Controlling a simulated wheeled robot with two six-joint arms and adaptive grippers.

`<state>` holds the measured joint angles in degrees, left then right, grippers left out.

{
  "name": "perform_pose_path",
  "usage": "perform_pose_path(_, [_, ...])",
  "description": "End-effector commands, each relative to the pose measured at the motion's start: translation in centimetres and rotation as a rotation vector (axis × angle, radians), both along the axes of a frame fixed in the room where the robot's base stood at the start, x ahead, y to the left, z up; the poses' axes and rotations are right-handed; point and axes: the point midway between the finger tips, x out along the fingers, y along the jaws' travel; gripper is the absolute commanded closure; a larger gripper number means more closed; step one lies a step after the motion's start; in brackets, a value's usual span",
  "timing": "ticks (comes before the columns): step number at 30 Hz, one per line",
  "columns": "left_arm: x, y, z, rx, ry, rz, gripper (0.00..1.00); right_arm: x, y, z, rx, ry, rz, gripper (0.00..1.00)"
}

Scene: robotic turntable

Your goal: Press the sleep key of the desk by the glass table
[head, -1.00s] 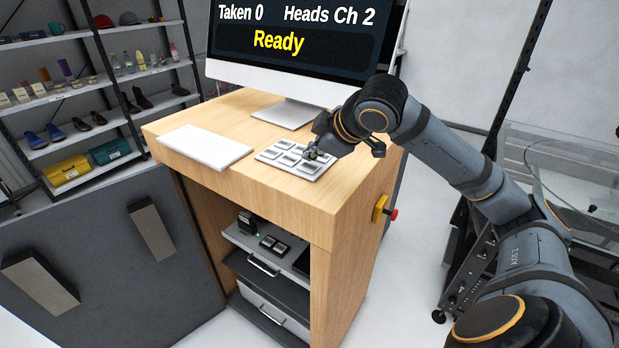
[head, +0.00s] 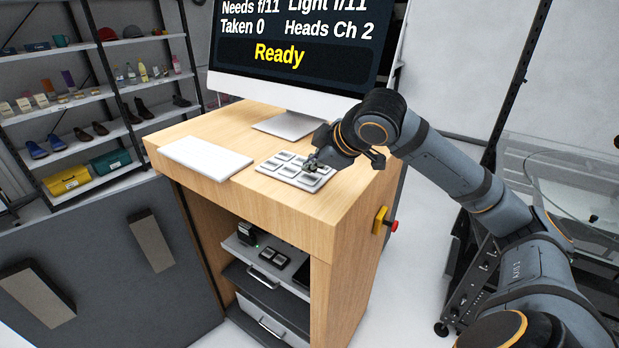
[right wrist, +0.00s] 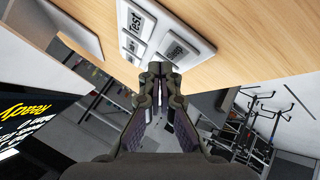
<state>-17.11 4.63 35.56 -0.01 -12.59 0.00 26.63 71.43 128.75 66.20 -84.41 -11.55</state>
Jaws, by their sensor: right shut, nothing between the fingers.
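The wooden desk (head: 330,222) carries a pale keypad (head: 268,166) with several grey keys, right of the keyboard. In the right wrist view the sleep key (right wrist: 176,49) is at the keypad's corner, beside the test key (right wrist: 134,20). My right gripper (head: 312,165) is shut and empty, with its tips over the right part of the keypad. In the right wrist view its tips (right wrist: 161,68) are close beside the sleep key's edge; I cannot tell whether they touch. The glass table (head: 575,188) stands to the right. My left gripper is not in view.
A large monitor (head: 290,85) reading "Ready" stands behind the keypad. A white keyboard (head: 205,158) lies on the left of the desk. A red button on a yellow box (head: 383,221) sticks out from the desk's right side. Shelves (head: 85,105) stand at the back left.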

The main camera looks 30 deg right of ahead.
Motion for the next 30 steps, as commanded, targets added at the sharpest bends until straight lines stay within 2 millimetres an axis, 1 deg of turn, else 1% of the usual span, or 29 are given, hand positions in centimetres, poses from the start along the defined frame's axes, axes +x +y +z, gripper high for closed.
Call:
perform_pose_path(11, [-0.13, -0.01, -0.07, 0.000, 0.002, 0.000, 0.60, 0.00, 0.00, -0.06, 0.000, 0.000, 0.000, 1.00])
perform_pose_path(18, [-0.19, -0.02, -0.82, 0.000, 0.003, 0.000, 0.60, -0.01, -0.01, -0.92, -0.001, 0.001, -0.001, 1.00])
perform_pose_path(30, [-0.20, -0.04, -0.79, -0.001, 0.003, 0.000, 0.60, 0.00, 0.00, -0.91, 0.000, 0.000, 0.000, 1.00])
